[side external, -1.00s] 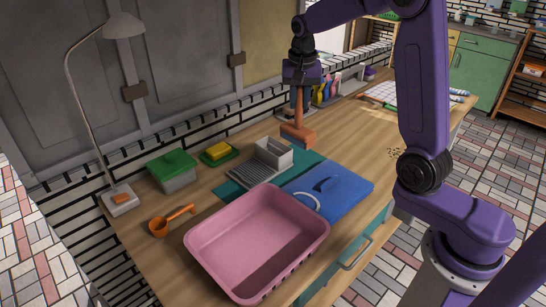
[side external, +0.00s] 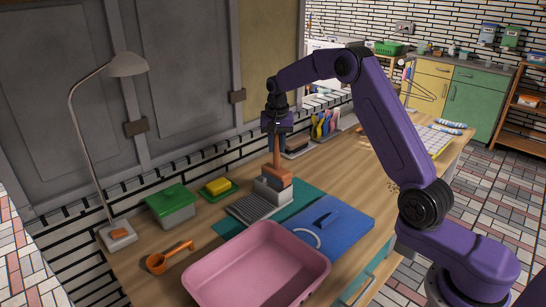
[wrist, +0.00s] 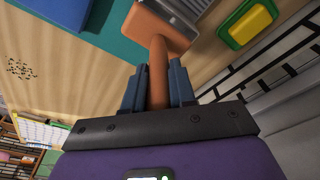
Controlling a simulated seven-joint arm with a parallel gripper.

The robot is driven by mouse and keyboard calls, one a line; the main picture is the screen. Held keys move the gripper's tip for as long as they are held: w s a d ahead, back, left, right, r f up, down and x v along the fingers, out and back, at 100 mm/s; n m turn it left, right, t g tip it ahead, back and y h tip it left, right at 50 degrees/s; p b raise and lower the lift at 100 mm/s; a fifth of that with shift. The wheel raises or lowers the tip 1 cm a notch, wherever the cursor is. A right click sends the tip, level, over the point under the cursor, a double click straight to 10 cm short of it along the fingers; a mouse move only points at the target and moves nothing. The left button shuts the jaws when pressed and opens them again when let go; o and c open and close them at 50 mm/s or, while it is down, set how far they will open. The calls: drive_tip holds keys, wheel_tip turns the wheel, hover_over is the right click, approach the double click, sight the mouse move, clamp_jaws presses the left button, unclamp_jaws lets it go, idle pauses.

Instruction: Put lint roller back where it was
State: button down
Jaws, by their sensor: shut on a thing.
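My gripper (side external: 277,128) points down and is shut on the orange handle of the lint roller (side external: 276,168). The roller hangs upright, its orange block-shaped head at the bottom. The head is at the box end of the grey ridged holder (side external: 252,208) and hides part of it; I cannot tell whether they touch. In the wrist view, the handle of the lint roller (wrist: 157,62) runs between the two fingers of my gripper (wrist: 157,85). Its head lies beyond them, with a piece of the grey holder (wrist: 183,11) beside it.
A pink basin (side external: 258,268) stands in front, with a blue board (side external: 340,225) to its right on a teal mat (side external: 232,226).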

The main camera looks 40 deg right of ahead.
sight(273, 165)
drive_tip(key=shift+w+d+f, duration=0.2)
drive_tip(key=shift+w+f, duration=0.8)
drive_tip(key=shift+f, duration=2.2)
drive_tip(key=c, duration=0.9)
unclamp_jaws()
drive_tip(key=shift+s, duration=0.1)
